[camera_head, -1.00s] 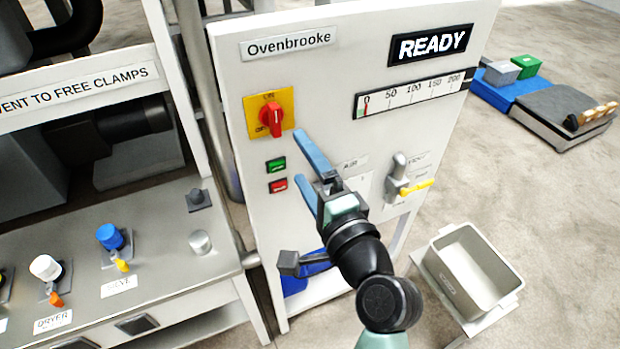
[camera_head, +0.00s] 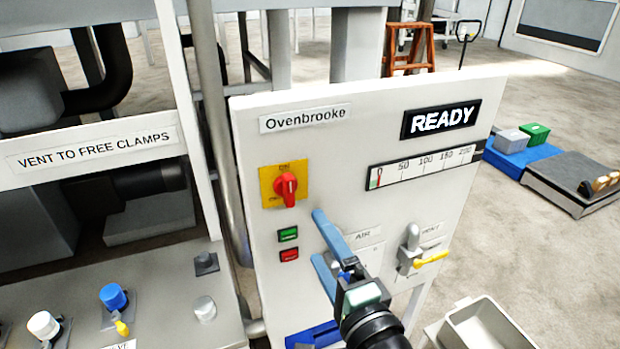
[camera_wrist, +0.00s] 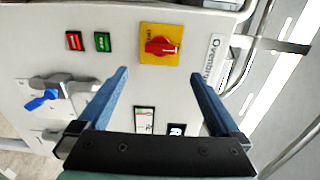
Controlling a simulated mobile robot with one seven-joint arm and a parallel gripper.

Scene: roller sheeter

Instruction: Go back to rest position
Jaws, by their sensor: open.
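My gripper (camera_head: 318,245) is open and empty, with two blue fingers, in front of the white control panel (camera_head: 330,140) marked Ovenbrooke. In the wrist view its fingers (camera_wrist: 158,85) stand wide apart with nothing between them but panel face farther off. A red rotary switch (camera_head: 286,188) on a yellow plate sits up and left of the fingers. A green button (camera_head: 288,234) and a red button (camera_head: 289,254) are left of the fingers. The gripper hides part of the panel around the AIR label (camera_head: 362,236).
A grey valve with a yellow lever (camera_head: 430,259) is right of my gripper. The display (camera_head: 441,119) reads READY above a gauge (camera_head: 425,166). A bench with blue (camera_head: 113,297) and white (camera_head: 43,325) knobs stands at left. A grey bin (camera_head: 475,325) is at lower right.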

